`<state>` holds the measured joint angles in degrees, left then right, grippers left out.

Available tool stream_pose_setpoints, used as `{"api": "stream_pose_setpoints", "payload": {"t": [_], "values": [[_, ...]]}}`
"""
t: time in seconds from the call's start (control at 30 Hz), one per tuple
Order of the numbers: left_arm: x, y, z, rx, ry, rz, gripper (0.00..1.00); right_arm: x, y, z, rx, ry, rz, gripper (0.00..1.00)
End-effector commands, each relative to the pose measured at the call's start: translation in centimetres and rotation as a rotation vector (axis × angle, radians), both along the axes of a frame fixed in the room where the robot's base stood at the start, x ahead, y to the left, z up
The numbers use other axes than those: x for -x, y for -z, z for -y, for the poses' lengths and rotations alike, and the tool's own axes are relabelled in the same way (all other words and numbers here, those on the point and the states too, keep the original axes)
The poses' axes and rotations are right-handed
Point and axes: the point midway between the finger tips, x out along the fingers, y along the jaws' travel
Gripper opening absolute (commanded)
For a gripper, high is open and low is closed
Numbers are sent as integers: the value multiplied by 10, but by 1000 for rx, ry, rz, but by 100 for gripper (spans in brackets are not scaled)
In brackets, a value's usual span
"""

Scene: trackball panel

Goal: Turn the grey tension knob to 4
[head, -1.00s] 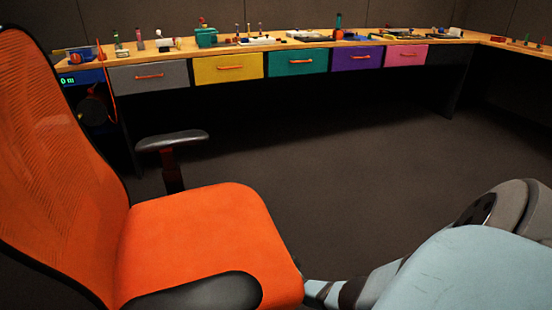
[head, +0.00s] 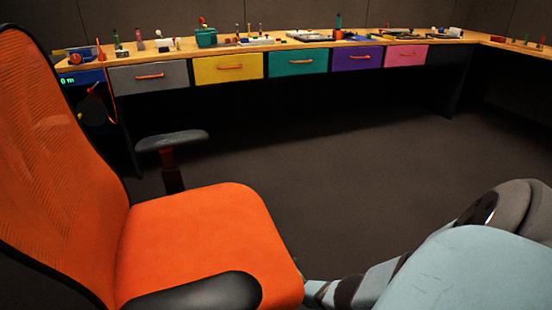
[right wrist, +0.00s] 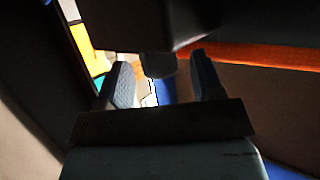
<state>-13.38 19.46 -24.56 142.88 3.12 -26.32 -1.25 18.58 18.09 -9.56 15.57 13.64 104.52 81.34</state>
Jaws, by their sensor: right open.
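In the right wrist view my right gripper (right wrist: 160,62) is open. A finger stands on each side of a dark grey rounded stub (right wrist: 158,67) that sticks out below a black block. The stub may be the tension knob; no number or pointer can be read on it. I cannot tell whether the fingers touch it. In the head view my right arm reaches in from the lower right to the near side of the orange chair (head: 205,240), and its gripper is hidden there. My left gripper is not in view.
The chair's black armrests (head: 200,292) stand beside its seat. An orange edge (right wrist: 260,55) runs close by the right finger in the wrist view. A long desk (head: 290,45) with coloured drawers and small objects stands at the back. The floor (head: 350,200) between is clear.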

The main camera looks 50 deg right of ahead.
Motion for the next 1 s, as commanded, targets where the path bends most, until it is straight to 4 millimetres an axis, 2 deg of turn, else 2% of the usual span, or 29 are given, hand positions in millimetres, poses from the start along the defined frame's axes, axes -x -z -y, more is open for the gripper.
{"api": "stream_pose_setpoints", "payload": {"t": [0.13,0.27,0.5,0.7,0.83,1.0], "values": [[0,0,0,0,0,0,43,5,6,0,0,1,-2,61],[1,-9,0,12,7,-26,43,32,3,3,1,0,-4,61],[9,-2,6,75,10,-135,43,81,3,8,0,-1,-4,61],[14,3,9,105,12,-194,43,112,5,11,1,-2,-2,61],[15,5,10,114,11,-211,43,123,5,13,0,-1,-1,61],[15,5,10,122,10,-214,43,125,6,13,0,-1,0,61]]}}
